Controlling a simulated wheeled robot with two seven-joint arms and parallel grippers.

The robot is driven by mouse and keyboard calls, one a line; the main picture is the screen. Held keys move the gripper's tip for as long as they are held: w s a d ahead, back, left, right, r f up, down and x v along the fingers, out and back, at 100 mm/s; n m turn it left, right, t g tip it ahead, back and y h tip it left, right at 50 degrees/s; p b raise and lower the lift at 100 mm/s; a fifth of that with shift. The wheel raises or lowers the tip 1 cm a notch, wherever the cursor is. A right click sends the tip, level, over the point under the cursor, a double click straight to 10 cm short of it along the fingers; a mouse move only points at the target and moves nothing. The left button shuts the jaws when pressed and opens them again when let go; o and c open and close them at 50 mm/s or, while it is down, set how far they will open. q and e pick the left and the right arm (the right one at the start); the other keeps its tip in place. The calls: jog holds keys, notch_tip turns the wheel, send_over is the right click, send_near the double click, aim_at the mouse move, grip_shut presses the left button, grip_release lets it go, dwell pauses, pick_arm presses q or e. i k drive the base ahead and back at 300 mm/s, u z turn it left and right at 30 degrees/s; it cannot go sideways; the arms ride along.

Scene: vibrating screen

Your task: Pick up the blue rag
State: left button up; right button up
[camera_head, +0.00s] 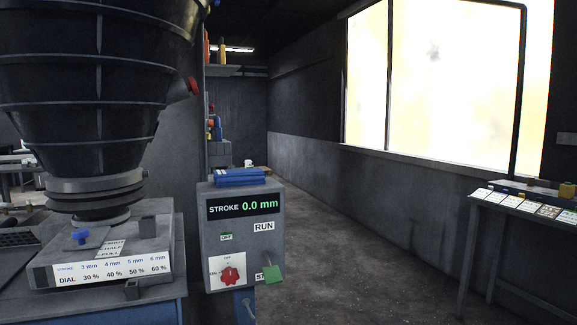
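The blue rag (239,176) appears as a folded, flat blue stack lying on top of the grey control box. The control box (245,245) shows a display reading "STROKE 0.0 mm", a red dial, a green switch and RUN and OFF labels. Nothing covers the rag from this angle. Neither of my grippers shows in the head view.
A large dark ribbed hopper (95,90) stands at the left above a grey base with a stroke and dial table (112,270). A table (525,205) with cards and small blocks is at the right. The floor (350,260) between is clear. A bright window (450,80) is behind.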

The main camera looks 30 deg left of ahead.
aim_at(246, 176)
jog(key=i, duration=2.2)
jog(key=u, duration=2.5)
